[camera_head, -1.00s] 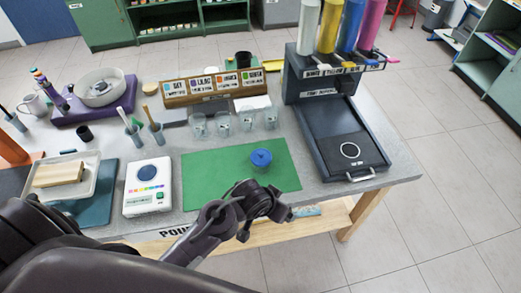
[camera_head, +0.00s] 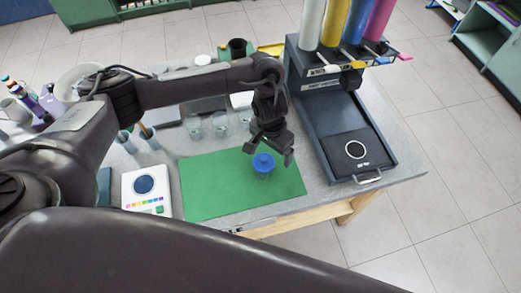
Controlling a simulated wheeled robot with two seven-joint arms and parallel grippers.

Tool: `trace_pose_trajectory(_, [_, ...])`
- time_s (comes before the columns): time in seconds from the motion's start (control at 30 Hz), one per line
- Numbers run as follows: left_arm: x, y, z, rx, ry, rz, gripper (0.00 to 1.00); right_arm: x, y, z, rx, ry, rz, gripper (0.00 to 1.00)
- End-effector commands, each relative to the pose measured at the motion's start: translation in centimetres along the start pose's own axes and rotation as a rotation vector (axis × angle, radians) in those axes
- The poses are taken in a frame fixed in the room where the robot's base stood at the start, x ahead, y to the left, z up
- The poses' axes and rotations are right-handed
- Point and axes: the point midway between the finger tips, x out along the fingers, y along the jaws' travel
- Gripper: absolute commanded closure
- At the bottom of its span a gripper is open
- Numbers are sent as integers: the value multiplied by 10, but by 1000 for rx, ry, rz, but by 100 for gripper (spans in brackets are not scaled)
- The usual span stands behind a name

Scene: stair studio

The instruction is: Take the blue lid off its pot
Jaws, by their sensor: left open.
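The blue lid (camera_head: 263,161) sits on its small clear pot (camera_head: 263,174), upright on the green mat (camera_head: 215,185), towards the mat's right side. My left gripper (camera_head: 270,156) hangs over the pot from above, with its fingers apart around or just above the lid; I cannot tell whether they touch it. My left arm comes in from the left and bends down at the wrist. My right gripper is not in view.
A dark dispenser with coloured tubes and a tray (camera_head: 343,130) stands right of the mat. A white scale (camera_head: 147,189) is on the left. The mat's left part is clear.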

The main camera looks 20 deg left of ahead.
Motion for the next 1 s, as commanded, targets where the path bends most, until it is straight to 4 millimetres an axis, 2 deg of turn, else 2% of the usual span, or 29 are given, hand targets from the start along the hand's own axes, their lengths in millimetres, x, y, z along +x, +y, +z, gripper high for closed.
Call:
trace_pose_trajectory(0.07, [-4, -15, 3, -38, -25, -32, 9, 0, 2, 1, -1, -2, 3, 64])
trace_pose_trajectory(0.17, [2, -22, 6, -60, -40, -43, 9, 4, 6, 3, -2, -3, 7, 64])
trace_pose_trajectory(0.47, [38, -23, 10, -61, -42, -41, 9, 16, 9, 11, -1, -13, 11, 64])
trace_pose_trajectory(0.57, [48, -25, 12, -60, -42, -44, 9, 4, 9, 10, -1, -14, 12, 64])
trace_pose_trajectory(0.7, [65, -26, 11, -59, -38, -43, 9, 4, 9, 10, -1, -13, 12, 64])
trace_pose_trajectory(1.0, [70, -26, 11, -57, -36, -43, 10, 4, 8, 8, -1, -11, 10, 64])
